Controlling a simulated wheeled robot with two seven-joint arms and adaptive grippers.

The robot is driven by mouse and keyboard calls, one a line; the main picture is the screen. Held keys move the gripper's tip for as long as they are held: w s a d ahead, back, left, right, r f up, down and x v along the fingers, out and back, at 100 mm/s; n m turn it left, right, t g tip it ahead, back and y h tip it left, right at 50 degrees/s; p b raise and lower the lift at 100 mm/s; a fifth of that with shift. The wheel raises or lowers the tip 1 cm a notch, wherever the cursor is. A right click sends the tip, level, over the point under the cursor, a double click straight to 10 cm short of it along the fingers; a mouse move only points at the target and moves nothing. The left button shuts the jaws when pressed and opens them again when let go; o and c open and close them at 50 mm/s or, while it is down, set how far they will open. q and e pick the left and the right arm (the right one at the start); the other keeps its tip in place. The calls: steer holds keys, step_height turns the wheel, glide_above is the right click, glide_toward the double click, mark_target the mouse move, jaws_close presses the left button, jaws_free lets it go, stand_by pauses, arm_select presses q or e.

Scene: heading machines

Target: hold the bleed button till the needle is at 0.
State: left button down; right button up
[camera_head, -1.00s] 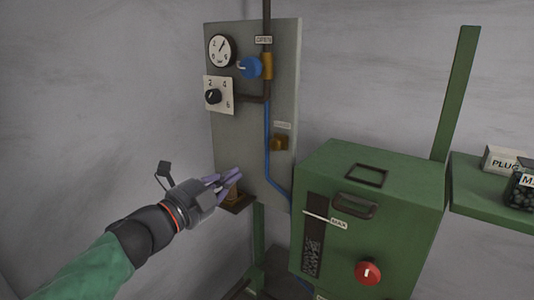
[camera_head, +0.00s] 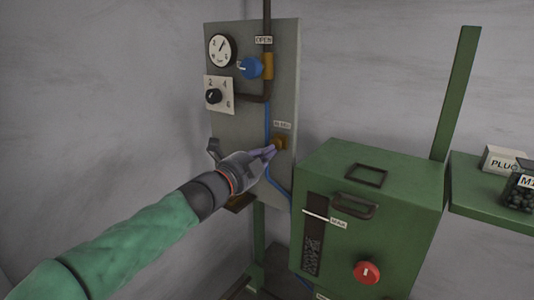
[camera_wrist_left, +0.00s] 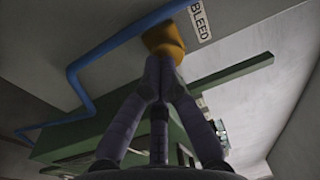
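The bleed button (camera_head: 280,142) is a small brass-yellow block on the grey panel, under a BLEED label. My left gripper (camera_head: 271,151) has its fingertips right at the button's lower left. In the left wrist view the fingertips (camera_wrist_left: 162,72) come together just at the yellow button (camera_wrist_left: 163,40) and overlap its near end. The fingers look shut with nothing between them. Whether they press the button in cannot be told. The round white gauge (camera_head: 220,50) is at the panel's top left; its needle points to the upper right, away from straight down. My right gripper is not seen.
A blue knob (camera_head: 249,68) and a black dial (camera_head: 213,96) sit above on the panel. A blue hose (camera_head: 267,125) runs down beside the button. A green machine (camera_head: 372,185) with a red knob (camera_head: 367,272) stands to the right. A green shelf (camera_head: 490,207) is far right.

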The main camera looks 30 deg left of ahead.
arm_select(q)
steer(key=shift+w+r+b, duration=0.1)
steer(key=shift+w+b, duration=0.25)
steer(key=shift+w, duration=0.45)
steer(key=shift+r, duration=0.2)
stand_by(1.0)
